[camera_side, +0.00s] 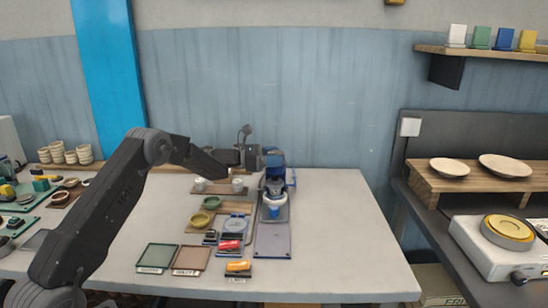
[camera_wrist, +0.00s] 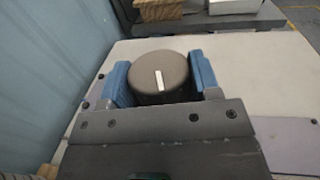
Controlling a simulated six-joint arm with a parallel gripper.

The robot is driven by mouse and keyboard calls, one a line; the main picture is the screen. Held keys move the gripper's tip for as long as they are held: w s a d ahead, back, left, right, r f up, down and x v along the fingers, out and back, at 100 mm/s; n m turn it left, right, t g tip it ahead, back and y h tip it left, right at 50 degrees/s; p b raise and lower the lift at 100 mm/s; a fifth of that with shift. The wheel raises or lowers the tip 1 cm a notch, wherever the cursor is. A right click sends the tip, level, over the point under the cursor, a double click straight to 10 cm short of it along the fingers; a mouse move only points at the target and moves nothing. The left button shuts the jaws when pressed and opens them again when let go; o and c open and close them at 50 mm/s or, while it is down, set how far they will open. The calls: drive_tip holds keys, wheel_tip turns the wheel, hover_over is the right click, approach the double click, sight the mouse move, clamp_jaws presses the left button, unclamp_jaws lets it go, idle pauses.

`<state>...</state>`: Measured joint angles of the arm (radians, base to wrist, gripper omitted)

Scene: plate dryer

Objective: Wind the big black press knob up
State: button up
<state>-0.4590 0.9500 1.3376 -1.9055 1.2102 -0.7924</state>
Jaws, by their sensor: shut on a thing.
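The big black press knob (camera_wrist: 161,79) fills the middle of the wrist view, a dark round cap with a white line on its top. My gripper (camera_wrist: 161,84) has a blue pad on each side of the knob and is shut on it.
A green tray (camera_side: 157,256) and a brown tray (camera_side: 192,257) lie at the front left. Red (camera_side: 230,245) and orange (camera_side: 238,267) blocks lie left of the base plate. The table's right side (camera_side: 345,230) is clear. A blue-grey wall stands behind the press.

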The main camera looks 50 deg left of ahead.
drive_tip(key=n+t+y, duration=0.1)
drive_tip(key=n+y, duration=0.1)
drive_tip(key=y, duration=0.1)
drive_tip(key=n+t+y, duration=0.1)
drive_tip(key=n+y, duration=0.1)
drive_tip(key=y, duration=0.1)
drive_tip(key=shift+d+t, duration=0.2)
drive_tip(key=shift+t, duration=0.2)
drive_tip(key=shift+n+t+y, duration=0.3)
drive_tip(key=shift+n+y, duration=1)
drive_tip(key=shift+y, duration=0.5)
drive_tip(key=o, duration=0.9)
drive_tip(key=shift+a, duration=0.1)
drive_tip(key=shift+s, duration=0.15)
drive_tip(key=s, duration=1.3)
drive_tip(key=shift+s+a, duration=0.2)
drive_tip(key=shift+s, duration=0.15)
